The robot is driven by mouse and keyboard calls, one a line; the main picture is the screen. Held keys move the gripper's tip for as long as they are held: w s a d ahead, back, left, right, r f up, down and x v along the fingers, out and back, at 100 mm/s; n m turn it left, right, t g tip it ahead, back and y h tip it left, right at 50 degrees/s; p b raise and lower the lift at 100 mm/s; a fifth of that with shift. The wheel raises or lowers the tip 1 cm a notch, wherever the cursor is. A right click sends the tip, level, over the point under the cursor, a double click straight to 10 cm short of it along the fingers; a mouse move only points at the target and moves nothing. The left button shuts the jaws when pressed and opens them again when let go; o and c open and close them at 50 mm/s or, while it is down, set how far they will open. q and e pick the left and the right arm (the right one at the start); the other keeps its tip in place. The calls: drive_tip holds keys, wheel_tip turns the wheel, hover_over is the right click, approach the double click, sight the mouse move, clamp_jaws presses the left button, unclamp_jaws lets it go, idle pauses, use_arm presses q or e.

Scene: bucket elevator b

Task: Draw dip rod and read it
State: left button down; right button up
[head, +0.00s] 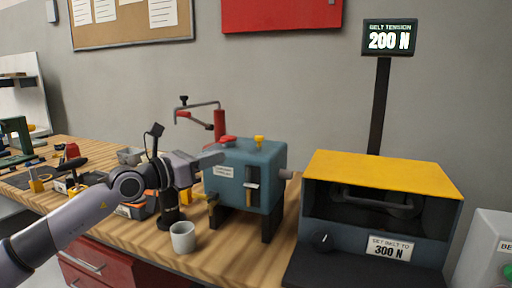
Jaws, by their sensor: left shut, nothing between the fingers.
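A blue gearbox-like unit (265,165) stands on dark legs on the wooden bench. A small yellow knob (259,141) sticks up from its top; it looks like the dip rod's handle, seated, with no rod showing above the housing. A red cap (227,141) sits on the top to its left. My left gripper (218,158) is shut and empty, its tips at the upper left of the blue unit and left of the yellow knob. I cannot tell whether the tips touch the housing. My right gripper is not in view.
A grey cup (182,237) stands below a yellow tap (200,196). A red clamp-like arm (219,125) rises behind the unit. On the right is a yellow-topped machine (385,175) labelled "set belt to 300 N"; the display (389,39) reads belt tension 200 N. Tools clutter the left bench.

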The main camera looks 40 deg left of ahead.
sight(246, 154)
use_arm(q)
drive_tip(key=shift+r, duration=0.15)
drive_tip(key=shift+w, duration=0.1)
drive_tip(key=shift+p+x, duration=1.75)
drive_tip(key=shift+x, duration=3.2)
drive_tip(key=shift+a, duration=0.1)
